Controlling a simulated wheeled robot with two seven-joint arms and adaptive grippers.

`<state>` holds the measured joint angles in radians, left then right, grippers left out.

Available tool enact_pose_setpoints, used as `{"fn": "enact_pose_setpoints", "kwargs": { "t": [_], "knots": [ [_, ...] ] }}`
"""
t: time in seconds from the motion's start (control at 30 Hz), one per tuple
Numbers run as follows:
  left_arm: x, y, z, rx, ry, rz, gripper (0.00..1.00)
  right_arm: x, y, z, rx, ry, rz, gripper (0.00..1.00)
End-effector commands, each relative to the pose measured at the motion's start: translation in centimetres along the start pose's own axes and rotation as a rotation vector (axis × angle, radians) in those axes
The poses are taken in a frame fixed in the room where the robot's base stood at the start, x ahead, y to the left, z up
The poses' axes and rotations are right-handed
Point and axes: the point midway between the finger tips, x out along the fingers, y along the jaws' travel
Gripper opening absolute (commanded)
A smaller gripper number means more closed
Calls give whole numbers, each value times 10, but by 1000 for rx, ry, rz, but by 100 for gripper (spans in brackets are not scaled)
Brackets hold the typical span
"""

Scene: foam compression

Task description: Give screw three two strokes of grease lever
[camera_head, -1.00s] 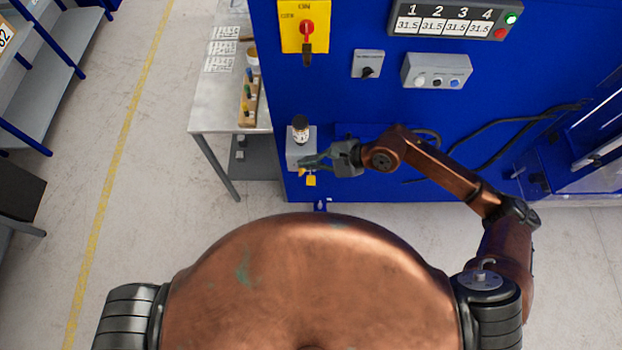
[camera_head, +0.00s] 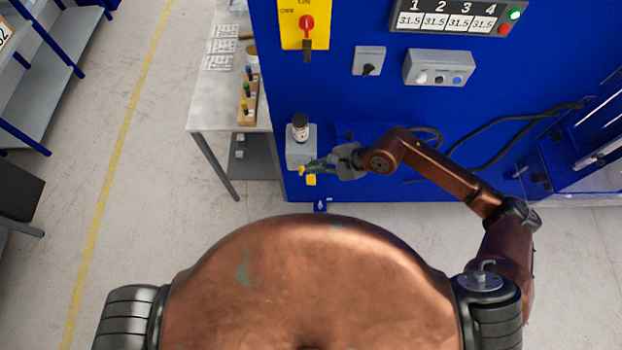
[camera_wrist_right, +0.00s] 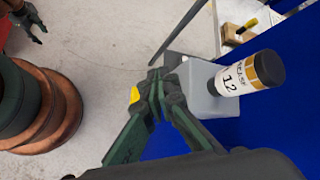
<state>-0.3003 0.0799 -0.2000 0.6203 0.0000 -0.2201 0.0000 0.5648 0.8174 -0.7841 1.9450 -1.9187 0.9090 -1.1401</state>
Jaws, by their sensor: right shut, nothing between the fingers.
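The grease unit (camera_head: 300,145) is a grey box on the front of the blue machine. A white-and-orange grease cartridge (camera_wrist_right: 252,75) with a dark end stands on it; it also shows in the head view (camera_head: 300,128). A yellow knob, apparently the lever's end (camera_wrist_right: 134,95), shows just beside my fingertips; the rest of the lever is hidden. My right gripper (camera_head: 308,167) is shut and empty, its fingers in front of the box's lower part; they also show in the wrist view (camera_wrist_right: 158,95). A dark claw, apparently my left gripper (camera_wrist_right: 33,22), hangs far off at the wrist view's top left.
A display (camera_head: 450,17) numbered 1 to 4 reads 31.5 in each field. A metal table (camera_head: 212,112) stands left. A black cable runs right.

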Motion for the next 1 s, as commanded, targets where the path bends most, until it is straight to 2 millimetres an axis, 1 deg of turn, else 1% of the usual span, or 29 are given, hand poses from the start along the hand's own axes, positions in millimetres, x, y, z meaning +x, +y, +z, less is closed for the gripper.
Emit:
{"fn": "enact_pose_setpoints", "kwargs": {
  "t": [0.03,0.17,0.2,0.3,0.37,0.5,1.0],
  "knots": [
    [7,0,1,0,-1,0,40,8,6,-5,3,-1,1,0],
    [16,1,3,0,-3,0,40,21,16,-15,4,-2,2,0],
    [21,1,4,0,-4,0,40,26,19,-18,2,-2,2,0],
    [33,2,6,0,-6,1,40,34,25,-24,2,-1,2,0],
    [36,2,7,0,-7,1,40,37,27,-26,2,-1,2,0],
    [39,2,8,0,-7,1,40,39,29,-28,1,-1,1,0],
    [38,2,8,0,-7,1,40,38,28,-27,1,-1,0,0]
  ]
}}
